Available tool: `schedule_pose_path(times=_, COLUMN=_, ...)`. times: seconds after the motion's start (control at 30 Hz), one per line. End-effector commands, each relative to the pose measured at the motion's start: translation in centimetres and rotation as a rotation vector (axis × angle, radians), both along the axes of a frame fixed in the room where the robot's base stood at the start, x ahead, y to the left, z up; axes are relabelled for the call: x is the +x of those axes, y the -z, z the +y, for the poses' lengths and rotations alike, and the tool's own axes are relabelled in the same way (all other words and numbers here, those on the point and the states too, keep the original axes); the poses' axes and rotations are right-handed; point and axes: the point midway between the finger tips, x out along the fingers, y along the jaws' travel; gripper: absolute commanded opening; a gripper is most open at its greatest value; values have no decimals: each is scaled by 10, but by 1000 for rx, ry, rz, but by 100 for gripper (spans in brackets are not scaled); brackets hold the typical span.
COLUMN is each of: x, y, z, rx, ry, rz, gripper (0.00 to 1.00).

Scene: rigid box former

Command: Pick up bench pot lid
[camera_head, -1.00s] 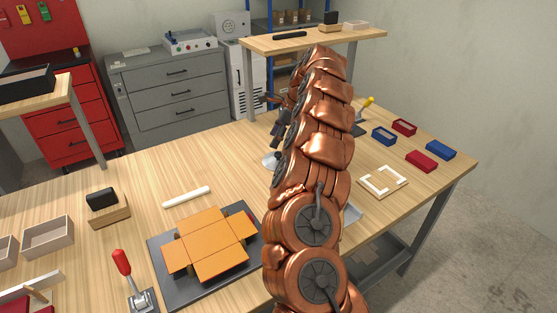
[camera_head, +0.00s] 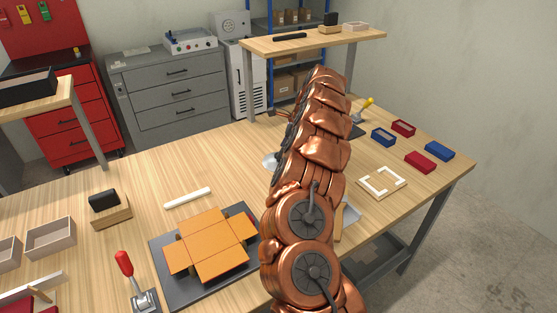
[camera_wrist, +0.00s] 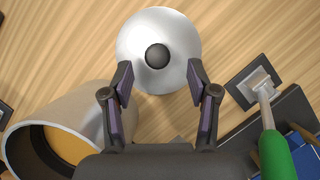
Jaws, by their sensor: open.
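The pot lid (camera_wrist: 140,38) is a round, pale silver disc with a dark round knob (camera_wrist: 157,56) at its centre. In the wrist view it lies on the wooden bench. My gripper (camera_wrist: 160,80) is open, with its two fingers apart on either side of the lid's near part and the knob between and just beyond the tips. Contact cannot be told. In the head view only a sliver of the lid (camera_head: 269,161) shows left of my copper arm, which hides the gripper.
A green-handled lever (camera_wrist: 275,152) is at lower right. The orange box blank (camera_head: 210,243) lies on a dark plate in the head view. Open bench lies left of my arm.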

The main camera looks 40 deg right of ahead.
Motion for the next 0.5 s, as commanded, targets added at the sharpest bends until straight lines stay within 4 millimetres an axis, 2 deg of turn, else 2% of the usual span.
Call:
schedule_pose_path(times=0.3, x=8, y=31, z=13, rx=-2, ry=0, rz=2, gripper=59)
schedule_pose_path(times=0.5, x=9, y=33, z=13, rx=-3, ry=1, rz=0, gripper=59)
